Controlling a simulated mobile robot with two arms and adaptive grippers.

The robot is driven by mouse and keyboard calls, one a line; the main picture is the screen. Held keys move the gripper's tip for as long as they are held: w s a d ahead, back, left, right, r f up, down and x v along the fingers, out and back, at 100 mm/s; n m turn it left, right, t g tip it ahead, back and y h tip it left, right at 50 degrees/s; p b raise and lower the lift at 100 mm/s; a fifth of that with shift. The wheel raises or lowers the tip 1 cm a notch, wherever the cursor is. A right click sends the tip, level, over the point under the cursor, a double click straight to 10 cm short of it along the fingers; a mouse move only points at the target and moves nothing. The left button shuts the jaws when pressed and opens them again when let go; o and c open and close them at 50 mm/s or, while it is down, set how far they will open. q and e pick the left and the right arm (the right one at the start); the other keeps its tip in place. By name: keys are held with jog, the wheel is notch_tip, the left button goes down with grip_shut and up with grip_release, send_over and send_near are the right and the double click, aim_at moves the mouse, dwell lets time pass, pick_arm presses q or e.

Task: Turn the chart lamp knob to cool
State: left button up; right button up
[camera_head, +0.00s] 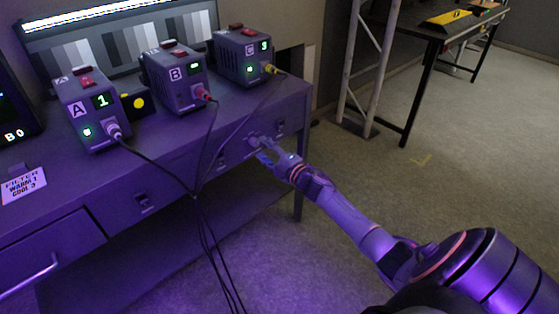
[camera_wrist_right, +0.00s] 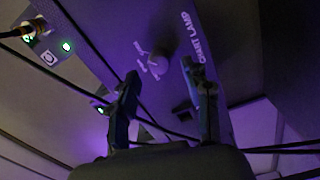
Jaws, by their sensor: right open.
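The chart lamp knob (camera_wrist_right: 159,62) is a small dark round knob on the desk's front panel. White marks lie beside it, too small to read, and a "CHART LAMP" label (camera_wrist_right: 180,36) runs along the panel. My right gripper (camera_wrist_right: 160,76) is open, its two fingers spread with the knob between and just beyond the tips in the wrist view. I cannot tell whether they touch it. In the head view my right gripper (camera_head: 261,150) is at the desk front and largely hides the knob area. My left gripper is not in view.
Boxes A (camera_head: 92,110), B (camera_head: 175,78) and C (camera_head: 244,55) stand on the desk (camera_head: 150,140). Their dark cables (camera_head: 208,150) hang over its front near my right gripper. A sign (camera_head: 23,185) reads "FILTER WARM 1 COOL 3". A striped grey chart (camera_head: 120,40) stands behind.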

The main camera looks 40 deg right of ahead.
jog(key=s, duration=0.9)
jog(key=shift+d, duration=0.35)
